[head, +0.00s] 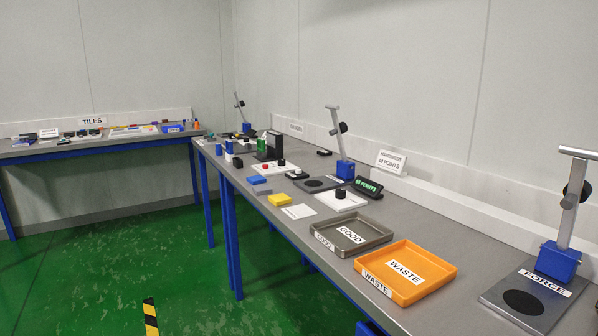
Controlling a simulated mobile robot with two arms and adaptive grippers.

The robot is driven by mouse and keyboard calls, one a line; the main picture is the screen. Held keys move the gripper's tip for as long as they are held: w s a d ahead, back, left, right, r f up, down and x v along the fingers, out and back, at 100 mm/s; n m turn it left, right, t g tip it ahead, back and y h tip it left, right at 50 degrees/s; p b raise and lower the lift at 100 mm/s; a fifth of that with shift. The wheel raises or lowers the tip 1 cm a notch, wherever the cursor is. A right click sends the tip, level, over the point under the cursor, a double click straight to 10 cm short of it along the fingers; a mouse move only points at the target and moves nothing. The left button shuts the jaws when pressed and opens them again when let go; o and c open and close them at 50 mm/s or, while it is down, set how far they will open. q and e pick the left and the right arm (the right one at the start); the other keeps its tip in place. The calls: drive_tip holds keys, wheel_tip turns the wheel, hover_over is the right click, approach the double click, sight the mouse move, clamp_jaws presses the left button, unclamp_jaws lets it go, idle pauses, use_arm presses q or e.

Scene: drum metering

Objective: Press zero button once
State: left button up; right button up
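I cannot make out a label reading zero on any button. A black round knob or button (340,194) stands on a white plate (352,203) on the long bench, in front of a small dark display with green text (369,186). Neither of my grippers is in view.
On the grey bench (410,212) are a grey GOOD tray (384,233), an orange WASTE tray (440,285) and a FORCE stand (557,262). Another stand (345,170) is behind the white plate. A TILES table (60,152) is at back left. Green floor (130,260) is open.

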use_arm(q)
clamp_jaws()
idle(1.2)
